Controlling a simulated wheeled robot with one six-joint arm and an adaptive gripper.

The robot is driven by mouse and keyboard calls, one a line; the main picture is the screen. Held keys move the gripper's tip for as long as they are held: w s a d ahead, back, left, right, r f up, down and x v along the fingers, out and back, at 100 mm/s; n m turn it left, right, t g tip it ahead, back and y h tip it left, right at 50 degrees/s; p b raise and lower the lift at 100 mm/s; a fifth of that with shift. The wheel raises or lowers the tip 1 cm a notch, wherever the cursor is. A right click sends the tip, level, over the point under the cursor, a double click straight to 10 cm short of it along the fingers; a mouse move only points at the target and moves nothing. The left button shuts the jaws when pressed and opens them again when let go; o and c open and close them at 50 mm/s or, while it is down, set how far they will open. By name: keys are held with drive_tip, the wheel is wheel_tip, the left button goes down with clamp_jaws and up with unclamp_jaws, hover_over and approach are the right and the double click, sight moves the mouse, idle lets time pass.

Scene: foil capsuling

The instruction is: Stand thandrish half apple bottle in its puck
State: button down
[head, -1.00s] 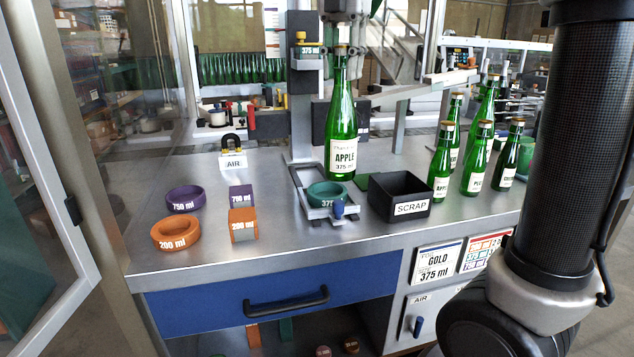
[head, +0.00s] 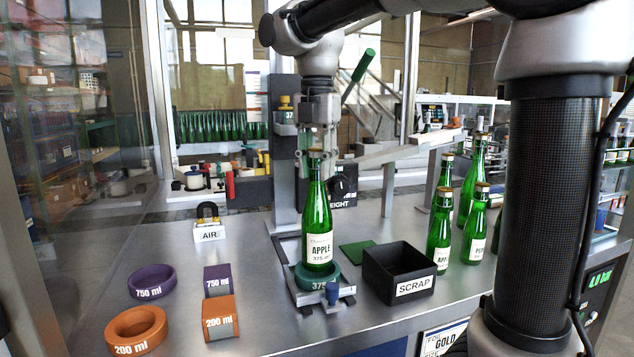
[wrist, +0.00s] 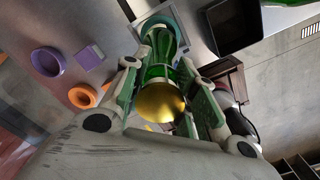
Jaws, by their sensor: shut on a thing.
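The half apple bottle (head: 317,222) is green with a gold cap and a label reading APPLE 375 ml. My gripper (head: 316,160) is shut on its neck from above. In the wrist view the gold cap (wrist: 160,101) sits between the fingers. The bottle stands upright, and its base is at the green 375 puck (head: 318,279) on the metal fixture. The puck's ring also shows beyond the bottle in the wrist view (wrist: 176,24). I cannot tell whether the base is fully seated in the puck, as the ring's front wall hides it.
A black SCRAP bin (head: 398,272) stands right of the fixture, with several green bottles (head: 439,228) beyond it. Purple 750 ml (head: 151,281) and orange 200 ml (head: 136,330) rings lie at left, beside matching blocks. An AIR sign (head: 208,233) stands behind. Bench is clear between.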

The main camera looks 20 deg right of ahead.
sight(317, 179)
drive_tip(key=shift+f, duration=1.5)
drive_tip(key=c, duration=1.1)
unclamp_jaws()
drive_tip(key=shift+c, duration=0.2)
wheel_tip(317, 179, up, 12)
drive_tip(key=shift+r, duration=0.1)
drive_tip(key=s+d+f+m+t, duration=0.2)
drive_tip(key=s+d+f+m, duration=0.5)
drive_tip(key=m, duration=0.6)
drive_tip(key=s+d+f+m+t, duration=0.2)
drive_tip(key=s+d+f+m, duration=0.6)
drive_tip(key=s+f+m, duration=0.4)
drive_tip(key=shift+f+m, duration=0.95)
drive_tip(key=shift+m, duration=0.05)
